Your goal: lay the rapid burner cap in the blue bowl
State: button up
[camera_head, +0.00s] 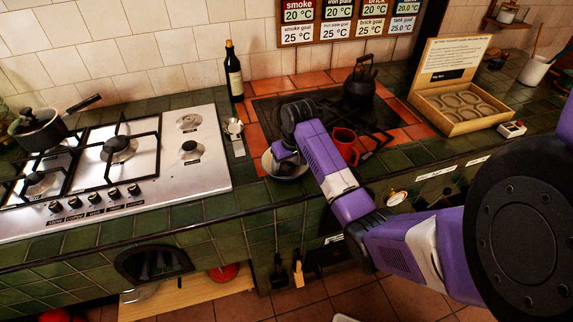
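A bowl (271,171) with a pale rim and dark bluish inside stands on the green tiles in front of the grill; my arm partly covers it. My gripper (284,158) points down at the bowl, its fingers at or just above the bowl's inside. The fingers are small and dark, so I cannot tell whether they hold anything. The back right burner (188,122) looks pale and uncapped. I cannot identify the rapid cap for certain.
A red mug (345,146) stands close right of my forearm. A black kettle (359,84) sits on the grill behind.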

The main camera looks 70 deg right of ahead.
jog(key=shift+v, duration=3.9)
